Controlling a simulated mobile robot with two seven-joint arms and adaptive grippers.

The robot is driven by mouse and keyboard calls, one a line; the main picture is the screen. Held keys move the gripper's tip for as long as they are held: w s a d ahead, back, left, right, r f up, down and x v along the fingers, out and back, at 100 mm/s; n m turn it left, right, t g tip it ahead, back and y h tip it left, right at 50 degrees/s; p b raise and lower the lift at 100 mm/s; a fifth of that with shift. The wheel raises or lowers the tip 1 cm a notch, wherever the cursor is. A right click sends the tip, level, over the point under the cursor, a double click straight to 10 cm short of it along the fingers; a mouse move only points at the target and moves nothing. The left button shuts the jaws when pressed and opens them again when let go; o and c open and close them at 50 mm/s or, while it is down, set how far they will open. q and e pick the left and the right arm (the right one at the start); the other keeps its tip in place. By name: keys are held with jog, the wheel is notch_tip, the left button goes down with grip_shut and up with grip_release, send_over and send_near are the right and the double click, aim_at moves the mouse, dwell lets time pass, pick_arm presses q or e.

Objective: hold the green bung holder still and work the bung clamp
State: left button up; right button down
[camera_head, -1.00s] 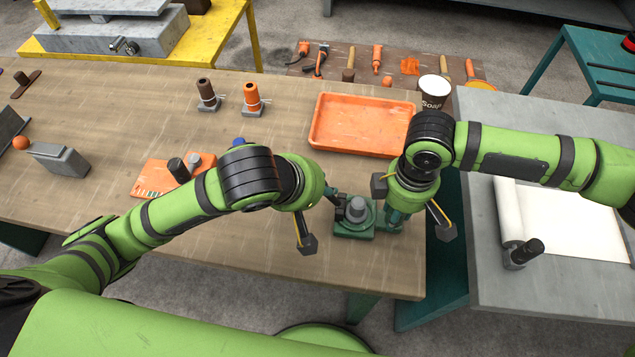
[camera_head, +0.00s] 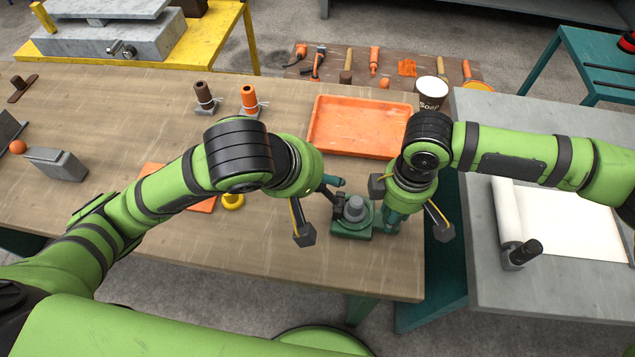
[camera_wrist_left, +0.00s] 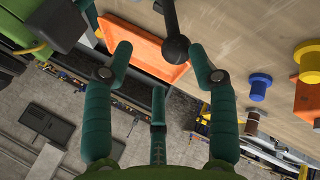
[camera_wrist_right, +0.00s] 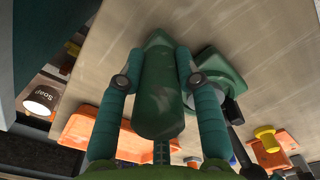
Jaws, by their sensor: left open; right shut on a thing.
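The green bung holder (camera_head: 352,232) stands near the table's front edge with a grey bung (camera_head: 355,205) upright in it. My right gripper (camera_wrist_right: 158,62) is shut on the holder's rounded green grip (camera_wrist_right: 160,100), at its right side. In the right wrist view the holder's base (camera_wrist_right: 218,70) is beside the fingers. The black clamp part (camera_head: 339,207) is at the holder's left. My left gripper (camera_wrist_left: 160,49) is open. A black lever with a round knob (camera_wrist_left: 177,48) appears between its fingertips in the left wrist view; I cannot tell whether they touch.
An orange tray (camera_head: 360,105) lies behind the holder. A yellow piece (camera_head: 232,201) and an orange board (camera_head: 152,168) are partly behind my left arm. A brown and an orange bung (camera_head: 249,96) stand farther back. A soap tub (camera_head: 432,92) is at the back right.

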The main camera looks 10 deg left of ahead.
pick_arm(q)
notch_tip(320, 180, up, 5)
jog(key=shift+r, duration=0.1)
pick_arm(e)
jog(key=shift+s+f, duration=0.1)
jog(key=shift+s, duration=0.05)
dwell(0.3)
jog(key=c, duration=0.8)
grip_release()
